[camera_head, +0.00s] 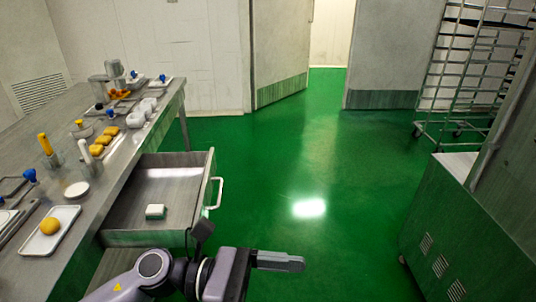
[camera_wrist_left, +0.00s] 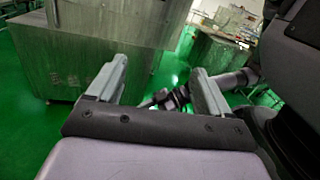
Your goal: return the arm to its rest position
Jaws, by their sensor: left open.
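My left gripper (camera_head: 290,262) is at the bottom middle of the head view, with its arm coming in from the lower left. It is over the green floor, just in front of the open drawer, and its fingers point right. In the left wrist view the two grey fingers (camera_wrist_left: 160,82) stand wide apart with nothing held between them.
A steel drawer (camera_head: 180,240) stands pulled out of the table (camera_head: 85,230), with a small white block (camera_head: 155,211) in it. Trays and food items stand on the table. A steel machine (camera_head: 460,240) is at right, a rack (camera_head: 470,65) behind it. The floor (camera_head: 340,200) between is clear.

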